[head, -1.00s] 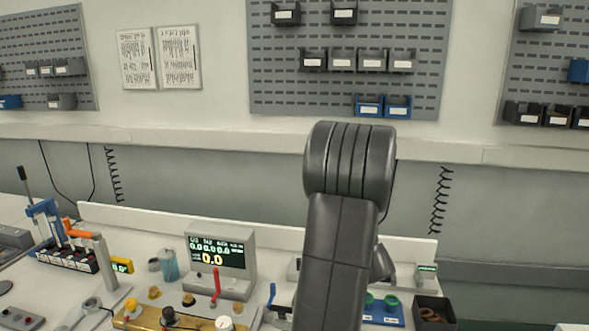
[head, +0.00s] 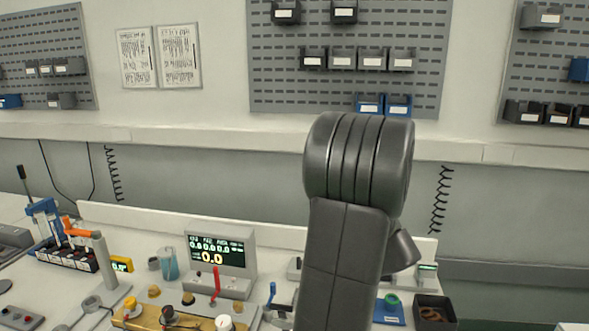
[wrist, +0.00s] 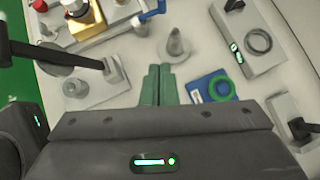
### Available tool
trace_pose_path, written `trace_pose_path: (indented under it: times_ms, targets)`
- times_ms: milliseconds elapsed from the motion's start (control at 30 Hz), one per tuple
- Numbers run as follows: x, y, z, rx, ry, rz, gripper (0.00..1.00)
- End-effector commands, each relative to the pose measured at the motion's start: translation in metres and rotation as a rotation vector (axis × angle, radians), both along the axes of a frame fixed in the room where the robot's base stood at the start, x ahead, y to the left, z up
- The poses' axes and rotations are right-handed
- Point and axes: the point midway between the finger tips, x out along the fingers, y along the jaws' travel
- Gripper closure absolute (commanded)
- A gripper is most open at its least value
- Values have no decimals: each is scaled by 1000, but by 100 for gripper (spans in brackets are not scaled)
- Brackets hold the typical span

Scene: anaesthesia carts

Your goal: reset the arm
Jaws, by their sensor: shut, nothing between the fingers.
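My arm rises through the middle of the head view, its dark grey links covering part of the bench behind it. My gripper (wrist: 158,85) shows in the wrist view with its two greenish fingers together, shut and empty. The fingertips point over the bench top, near a grey cone-shaped piece (wrist: 174,46). A blue plate with a green ring (wrist: 217,87) lies to the right of the fingers, apart from them in the picture. The gripper itself is not visible in the head view.
The bench holds a display unit (head: 221,252), a gold manifold with knobs (head: 170,318), a blue plate (head: 389,313) and a dark bin (head: 434,309). A pegboard with bins (head: 345,85) hangs behind.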

Motion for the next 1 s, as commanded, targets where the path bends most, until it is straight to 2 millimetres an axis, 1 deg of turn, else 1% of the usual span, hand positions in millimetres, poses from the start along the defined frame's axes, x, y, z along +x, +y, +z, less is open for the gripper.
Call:
trace_pose_path:
  times_ms: [33, 600, 700, 733, 1000]
  targets:
    - [4, 8, -8, 2, 3, 2, 100]
    - [43, 78, -88, 1, 4, 2, 100]
    - [51, 88, -94, -1, 1, 0, 100]
    - [51, 89, -95, -1, -2, -23, 100]
    - [47, 89, -93, -1, -13, -293, 100]
